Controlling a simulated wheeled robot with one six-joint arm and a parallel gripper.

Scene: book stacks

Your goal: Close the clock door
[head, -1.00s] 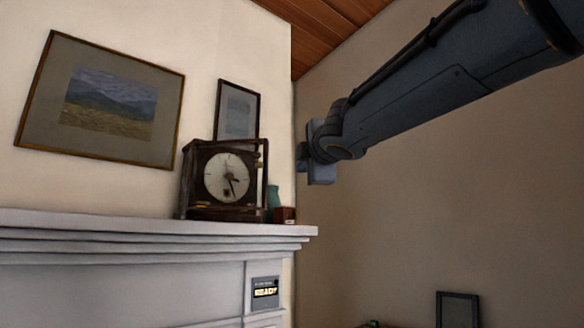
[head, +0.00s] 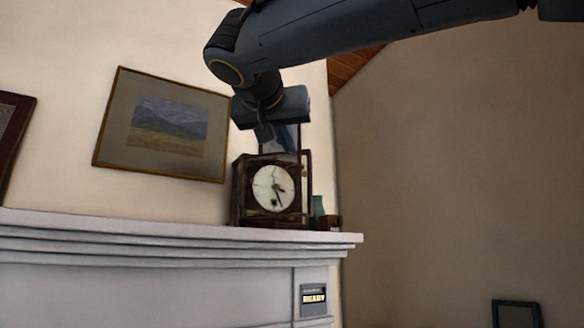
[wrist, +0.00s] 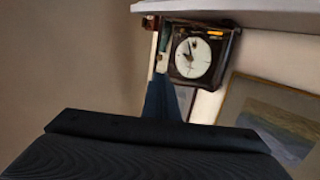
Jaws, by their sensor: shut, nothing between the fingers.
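The dark wooden clock (head: 240,190) with a round white dial stands on the mantel. Its door (head: 306,185) shows as a thin dark frame at the clock's right side, standing open. In the wrist view the clock (wrist: 193,57) appears upside down near the top. My gripper (head: 265,133) is shut and empty, pointing down, above the clock in the picture and overlapping the small picture behind it. In the wrist view its fingers (wrist: 163,100) point toward the clock's door side. A gap shows between the gripper and the clock; I cannot judge its depth.
The white mantel (head: 150,228) carries a green vase (head: 318,207) and a small reddish-brown box (head: 331,222) right of the clock. A framed landscape (head: 165,125) hangs to the left. A small display panel (head: 313,299) is below the mantel. The wall at right is bare.

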